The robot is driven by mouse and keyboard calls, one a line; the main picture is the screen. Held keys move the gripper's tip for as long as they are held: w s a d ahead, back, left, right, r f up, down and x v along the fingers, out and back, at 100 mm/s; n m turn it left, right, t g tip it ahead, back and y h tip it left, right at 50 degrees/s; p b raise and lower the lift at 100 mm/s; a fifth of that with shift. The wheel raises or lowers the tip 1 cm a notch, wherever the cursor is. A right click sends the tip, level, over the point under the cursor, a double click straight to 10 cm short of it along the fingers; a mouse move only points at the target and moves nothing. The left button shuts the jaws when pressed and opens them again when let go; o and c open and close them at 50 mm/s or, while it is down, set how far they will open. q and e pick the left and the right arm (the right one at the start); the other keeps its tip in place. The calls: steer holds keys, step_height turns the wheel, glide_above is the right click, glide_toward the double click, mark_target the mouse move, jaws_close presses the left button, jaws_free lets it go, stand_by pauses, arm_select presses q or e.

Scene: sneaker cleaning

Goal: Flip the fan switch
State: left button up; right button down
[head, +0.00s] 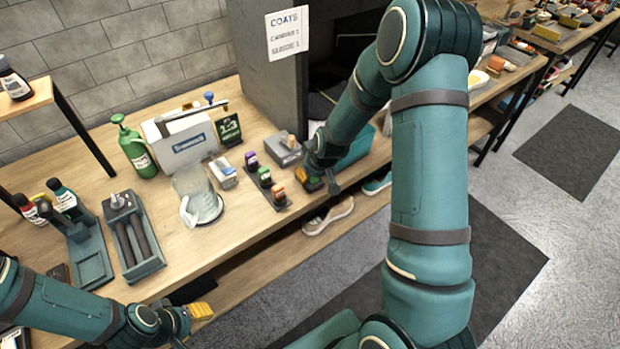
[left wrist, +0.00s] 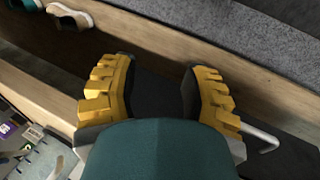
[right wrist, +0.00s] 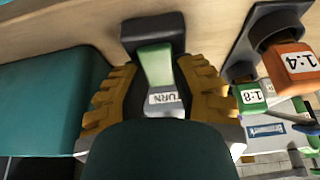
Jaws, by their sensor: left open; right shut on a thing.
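My right gripper (head: 306,175) is at the front edge of the bench. In the right wrist view its yellow fingers (right wrist: 157,80) are closed around a green piece (right wrist: 154,64) on a dark base (right wrist: 152,30). A white label on the piece partly reads "TURN". A grey box with a small tan knob (head: 285,149) stands just behind this gripper in the head view. No label marks the fan switch, so I cannot tell which of these it is. My left gripper (head: 195,314) is open and empty in front of the bench; its spread fingers show in the left wrist view (left wrist: 160,88).
Purple, green and orange blocks (head: 265,176) stand in a dark rack left of the right gripper. A shoe (head: 328,216) lies on the lower shelf.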

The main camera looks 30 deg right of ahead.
steer(key=shift+f, duration=0.1)
steer(key=c, duration=0.7)
jaws_free()
steer(key=v, duration=1.2)
